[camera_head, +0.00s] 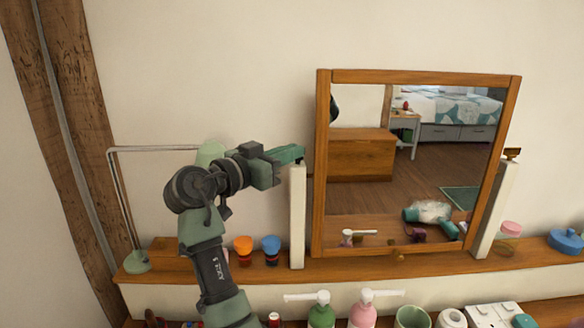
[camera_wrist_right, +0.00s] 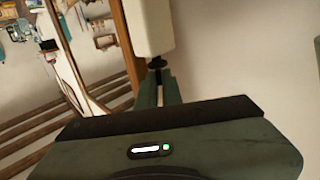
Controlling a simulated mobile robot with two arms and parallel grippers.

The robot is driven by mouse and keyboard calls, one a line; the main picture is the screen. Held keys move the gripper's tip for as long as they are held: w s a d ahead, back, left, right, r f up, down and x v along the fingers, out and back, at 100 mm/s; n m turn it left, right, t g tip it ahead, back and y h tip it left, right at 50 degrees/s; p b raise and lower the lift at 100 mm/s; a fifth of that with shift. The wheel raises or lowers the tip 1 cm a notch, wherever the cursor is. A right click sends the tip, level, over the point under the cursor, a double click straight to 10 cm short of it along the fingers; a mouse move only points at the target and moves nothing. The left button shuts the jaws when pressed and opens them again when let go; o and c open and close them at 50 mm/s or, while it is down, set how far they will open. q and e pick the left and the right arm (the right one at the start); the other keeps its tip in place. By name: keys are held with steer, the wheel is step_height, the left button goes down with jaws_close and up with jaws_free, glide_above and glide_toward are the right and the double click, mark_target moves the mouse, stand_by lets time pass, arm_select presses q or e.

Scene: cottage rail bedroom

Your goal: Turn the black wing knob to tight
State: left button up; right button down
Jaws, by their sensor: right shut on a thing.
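The wood-framed mirror (camera_head: 320,200) stands on a shelf between two white posts. The black wing knob (camera_wrist_right: 157,63) sits at the end of the left white post (camera_head: 297,215), which also shows in the wrist view (camera_wrist_right: 150,25). My right gripper (camera_head: 296,154) reaches in from the left at the top of this post. In the wrist view its green fingers (camera_wrist_right: 158,88) are closed on the knob, and they hide part of it. In the head view the fingers cover most of the knob. My left gripper is in neither view.
A brownish knob (camera_head: 512,153) tops the right post. Orange (camera_head: 243,245) and blue (camera_head: 271,245) jars stand on the shelf below my right arm. A thin metal lamp arm (camera_head: 150,149) rises at the left. Pump bottles (camera_head: 321,312) stand lower in front.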

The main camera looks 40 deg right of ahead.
steer(key=shift+w+m+g+b, duration=0.2)
steer(key=shift+m+g+b, duration=0.4)
steer(key=shift+g, duration=0.3)
steer(key=c, duration=1.6)
jaws_free()
steer(key=a+b, duration=0.1)
steer(key=a, duration=0.3)
steer(key=a+b, duration=0.1)
steer(key=a, duration=0.2)
steer(key=shift+w+a, duration=0.2)
steer(key=shift+a, duration=0.2)
